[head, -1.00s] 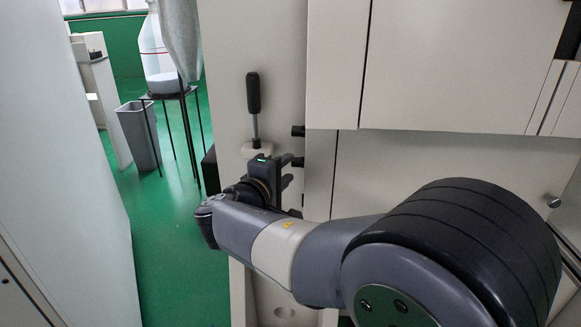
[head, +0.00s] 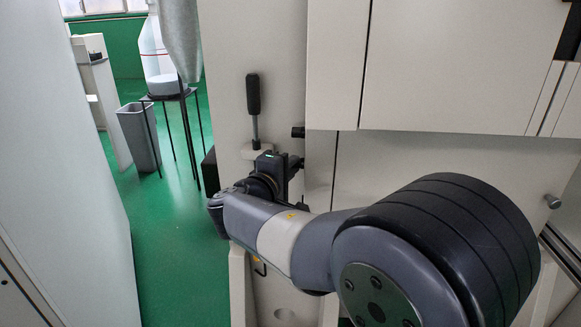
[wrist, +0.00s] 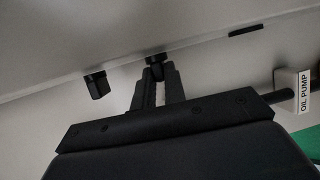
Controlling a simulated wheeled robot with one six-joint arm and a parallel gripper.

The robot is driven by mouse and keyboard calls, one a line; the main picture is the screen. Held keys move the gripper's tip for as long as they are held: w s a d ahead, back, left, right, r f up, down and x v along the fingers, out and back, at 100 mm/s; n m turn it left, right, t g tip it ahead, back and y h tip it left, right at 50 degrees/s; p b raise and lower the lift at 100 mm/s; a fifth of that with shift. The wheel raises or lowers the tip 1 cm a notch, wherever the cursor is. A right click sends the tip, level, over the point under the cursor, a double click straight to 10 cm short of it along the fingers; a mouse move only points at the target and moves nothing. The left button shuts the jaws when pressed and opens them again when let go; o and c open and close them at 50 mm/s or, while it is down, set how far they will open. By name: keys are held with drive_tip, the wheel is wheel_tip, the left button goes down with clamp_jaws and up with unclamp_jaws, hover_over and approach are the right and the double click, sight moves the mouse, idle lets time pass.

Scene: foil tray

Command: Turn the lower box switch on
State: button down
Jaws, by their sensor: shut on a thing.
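The lower box switch is a small black knob (wrist: 155,72) on the side of the pale machine box. In the wrist view it sits between my fingertips, which close on it from both sides. In the head view my gripper (head: 296,164) covers most of it. The other black knob, the upper switch (head: 298,131), sticks out just above my gripper. It also shows in the wrist view (wrist: 96,86), left of my fingers and apart from them. I cannot tell from the knob's face which way the lower switch is turned.
A black-handled lever (head: 253,94) stands upright just left of the switches, close to my wrist. An "OIL PUMP" label (wrist: 305,92) shows at the right of the wrist view. A grey bin (head: 139,136) and a black stand (head: 174,97) are farther back on the green floor.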

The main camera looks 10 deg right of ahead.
drive_tip(key=shift+f+b, duration=0.25)
drive_tip(key=shift+b, duration=0.45)
drive_tip(key=t+b, duration=0.1)
drive_tip(key=b, duration=0.2)
drive_tip(key=shift+f, duration=0.25)
drive_tip(key=shift+r+m+h+b, duration=0.15)
drive_tip(key=shift+m+h+b, duration=0.15)
drive_tip(key=shift+b, duration=0.4)
drive_tip(key=shift+r, duration=0.15)
drive_tip(key=c, duration=1.5)
unclamp_jaws()
drive_tip(key=shift+o, duration=0.2)
drive_tip(key=p+v, duration=0.1)
drive_tip(key=v, duration=0.9)
drive_tip(key=shift+s+a, duration=0.25)
drive_tip(key=shift+s, duration=0.05)
